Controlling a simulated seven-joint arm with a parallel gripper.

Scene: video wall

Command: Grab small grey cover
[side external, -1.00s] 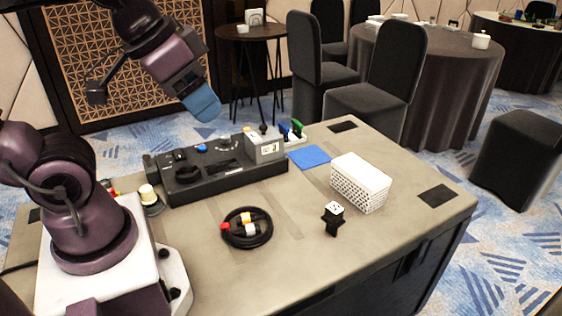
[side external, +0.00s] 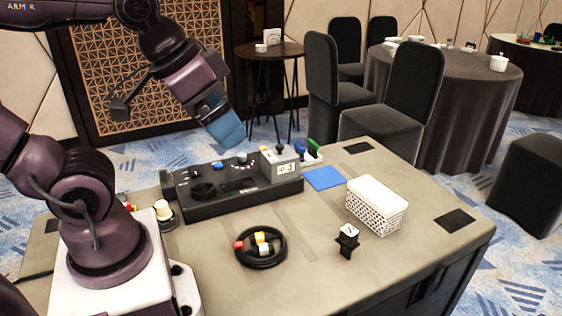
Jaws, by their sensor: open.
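I cannot tell for sure which part is the small grey cover. A grey box (side external: 280,169) with a small dial on its front sits at the right end of the black control panel (side external: 232,204), and it is the clearest grey part there. My gripper (side external: 226,134), with blue fingertips, hangs above the back of the panel, left of and higher than the grey box. It touches nothing that I can see. The gap between its fingers is hard to see from this side, and nothing shows held in it.
Green and blue clips (side external: 312,149) stand behind the grey box.

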